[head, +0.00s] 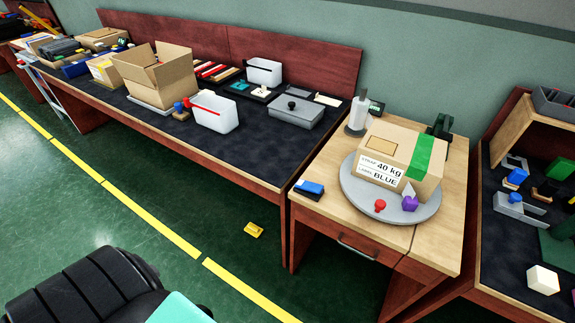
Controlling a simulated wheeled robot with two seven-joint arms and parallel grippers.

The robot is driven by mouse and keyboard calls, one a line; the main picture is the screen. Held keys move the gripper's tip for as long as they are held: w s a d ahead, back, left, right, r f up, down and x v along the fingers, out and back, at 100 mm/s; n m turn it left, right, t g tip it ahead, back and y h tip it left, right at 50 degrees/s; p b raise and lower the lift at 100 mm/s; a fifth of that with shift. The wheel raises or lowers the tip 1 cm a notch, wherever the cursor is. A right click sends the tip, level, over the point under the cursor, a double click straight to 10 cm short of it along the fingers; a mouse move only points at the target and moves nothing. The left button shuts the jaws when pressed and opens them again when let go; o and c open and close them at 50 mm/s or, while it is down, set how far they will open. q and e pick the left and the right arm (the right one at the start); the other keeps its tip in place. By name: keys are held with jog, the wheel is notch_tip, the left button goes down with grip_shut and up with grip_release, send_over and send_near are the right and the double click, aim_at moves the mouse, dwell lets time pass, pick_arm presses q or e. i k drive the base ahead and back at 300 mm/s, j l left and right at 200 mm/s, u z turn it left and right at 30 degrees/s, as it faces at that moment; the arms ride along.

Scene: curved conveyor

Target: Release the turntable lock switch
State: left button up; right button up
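A round grey turntable (424,212) sits on a light wooden table at the right of the head view. A cardboard box (420,189) with a green stripe and a label reading "40 kg" and "BLUE" rests on it. A small red knob (380,205) shows at the turntable's front edge, with a purple piece (410,203) to its right. A blue and black block (309,188) lies on the table left of the turntable. No part is marked as the lock switch, so I cannot tell which it is. Neither of my grippers shows.
The wooden table (325,209) has a drawer with a dark handle (357,249). A long bench (240,148) with an open carton (155,80) and white bins stands to the left. A dark bench with a white cube (543,280) stands right. A yellow piece (254,229) lies on the green floor.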

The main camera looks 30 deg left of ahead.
aim_at(307, 186)
jog(key=u, duration=0.75)
